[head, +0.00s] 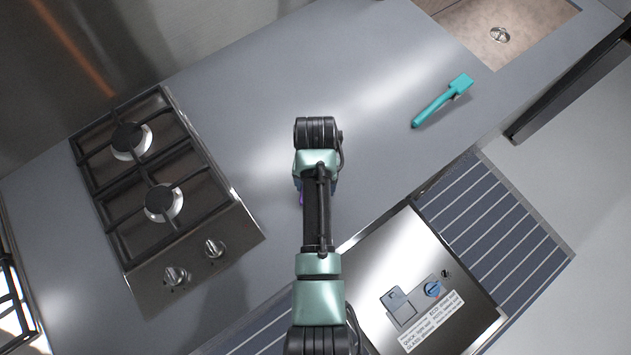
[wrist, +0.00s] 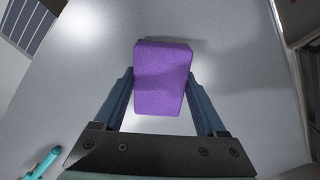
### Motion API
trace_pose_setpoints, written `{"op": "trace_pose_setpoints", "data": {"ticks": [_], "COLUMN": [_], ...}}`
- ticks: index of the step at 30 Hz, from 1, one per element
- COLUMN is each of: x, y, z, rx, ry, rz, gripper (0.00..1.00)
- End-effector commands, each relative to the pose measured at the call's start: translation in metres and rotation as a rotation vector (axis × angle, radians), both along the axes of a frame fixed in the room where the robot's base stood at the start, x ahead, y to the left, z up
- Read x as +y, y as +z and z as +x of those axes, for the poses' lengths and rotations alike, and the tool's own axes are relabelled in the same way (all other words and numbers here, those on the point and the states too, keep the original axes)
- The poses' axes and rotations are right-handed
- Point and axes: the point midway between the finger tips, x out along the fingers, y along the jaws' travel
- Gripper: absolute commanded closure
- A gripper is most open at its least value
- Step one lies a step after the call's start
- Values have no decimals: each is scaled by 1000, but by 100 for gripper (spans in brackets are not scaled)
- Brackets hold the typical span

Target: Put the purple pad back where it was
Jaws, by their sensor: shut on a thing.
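The purple pad (wrist: 162,80) is a rectangular block between the two fingers of my gripper (wrist: 161,90) in the wrist view. My gripper is shut on its sides. In the head view only a sliver of the purple pad (head: 301,198) shows beside my arm, over the grey counter (head: 260,110). My arm hides the gripper there. A dark shadow lies on the counter beside the pad in the wrist view; I cannot tell whether the pad touches the counter.
A gas hob (head: 160,180) with two burners is on the left. A teal brush-like tool (head: 440,102) lies on the counter at right, near a sink (head: 480,35). An open dishwasher door (head: 390,260) and a striped runner (head: 500,215) are below the counter edge. The back-middle counter is clear.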

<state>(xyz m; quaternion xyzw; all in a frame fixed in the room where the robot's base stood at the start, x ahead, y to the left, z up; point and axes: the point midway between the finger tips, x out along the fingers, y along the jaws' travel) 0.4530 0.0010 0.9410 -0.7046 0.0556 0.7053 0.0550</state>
Motion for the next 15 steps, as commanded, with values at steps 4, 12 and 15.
{"op": "trace_pose_setpoints", "data": {"ticks": [4,12,15], "x": [0,0,0], "y": [-7,-9,-10], "z": [0,0,0], "rx": [-1,-1,-1], "ry": [0,0,0], "rz": [0,0,0], "gripper": [79,79,18]}}
